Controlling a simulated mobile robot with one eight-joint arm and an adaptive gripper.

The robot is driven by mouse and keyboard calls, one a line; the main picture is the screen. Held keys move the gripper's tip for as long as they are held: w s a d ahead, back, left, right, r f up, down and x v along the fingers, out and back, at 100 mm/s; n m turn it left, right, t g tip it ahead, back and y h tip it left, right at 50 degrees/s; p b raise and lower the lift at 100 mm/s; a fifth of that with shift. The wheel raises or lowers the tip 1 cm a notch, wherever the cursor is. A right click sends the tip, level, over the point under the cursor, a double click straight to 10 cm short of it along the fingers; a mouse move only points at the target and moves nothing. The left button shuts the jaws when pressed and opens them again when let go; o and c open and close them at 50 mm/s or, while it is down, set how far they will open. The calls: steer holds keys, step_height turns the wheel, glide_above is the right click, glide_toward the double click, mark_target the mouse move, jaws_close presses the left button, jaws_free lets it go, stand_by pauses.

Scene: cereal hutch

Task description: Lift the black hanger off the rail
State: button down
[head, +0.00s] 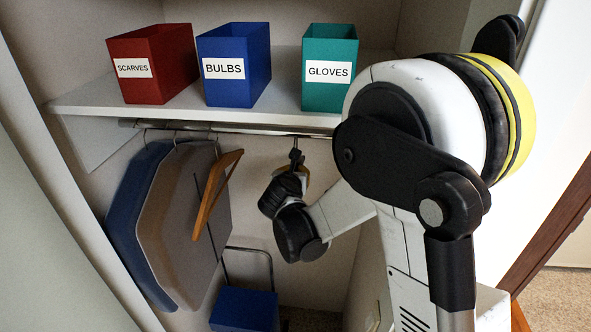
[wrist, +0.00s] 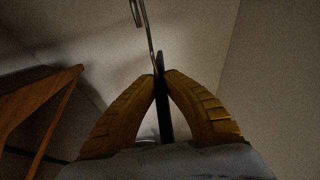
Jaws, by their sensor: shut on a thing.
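The black hanger (wrist: 162,105) is edge-on between the yellow ridged fingers of my gripper (wrist: 161,77) in the wrist view. The fingers are shut on it. Its thin metal hook (wrist: 147,38) rises above the fingertips and curls at the top edge of the picture. In the head view my gripper (head: 296,168) is just below the rail (head: 250,129), and a small dark part of the hanger (head: 295,154) shows above it. My gripper hides most of the hanger. I cannot tell whether the hook touches the rail.
A wooden hanger (head: 214,192) hangs left of my gripper, beside beige (head: 175,215) and blue (head: 131,215) garments. The shelf (head: 285,112) above carries red (head: 155,62), blue (head: 236,62) and green (head: 331,65) bins. A blue box (head: 244,311) stands low below.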

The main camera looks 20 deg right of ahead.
steer(key=shift+s+f, duration=0.1)
steer(key=shift+f, duration=0.3)
steer(key=shift+s+a+b, duration=0.35)
steer(key=shift+s+a, duration=0.7)
steer(key=shift+s, duration=1.35)
steer(key=shift+s+a+b, duration=0.4)
steer(key=shift+s+a, duration=0.6)
steer(key=shift+s, duration=1.45)
steer(key=shift+s+a+b, duration=0.35)
steer(key=shift+s+a, duration=0.7)
steer(key=shift+s, duration=1.35)
steer(key=s+a, duration=0.3)
steer(key=s, duration=0.5)
steer(key=s+a, duration=0.4)
steer(key=s, duration=0.5)
steer(key=shift+s+b, duration=0.3)
